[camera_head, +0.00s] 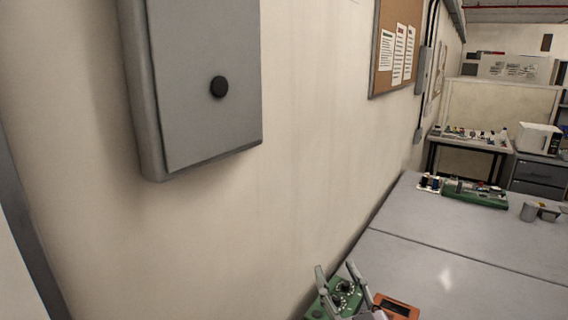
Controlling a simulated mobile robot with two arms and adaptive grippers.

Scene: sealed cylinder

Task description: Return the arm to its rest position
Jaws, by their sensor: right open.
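My right gripper (335,269) shows at the bottom edge, right of centre, with two grey fingers pointing up and spread apart. It is open, and I see nothing between the fingers. Its arm is mostly below the frame. Behind and around the fingers lies a green device (326,304) with dark round parts; I cannot tell if the gripper touches it. My left gripper is not in view. A small grey cylinder (528,211) stands on the grey table (452,253) at the right.
A grey wall box (205,75) with a black knob hangs at upper left. An orange instrument (398,307) sits right of the gripper. A green board (474,195) with parts lies at the table's far end. The table's middle is clear. The wall runs along its left side.

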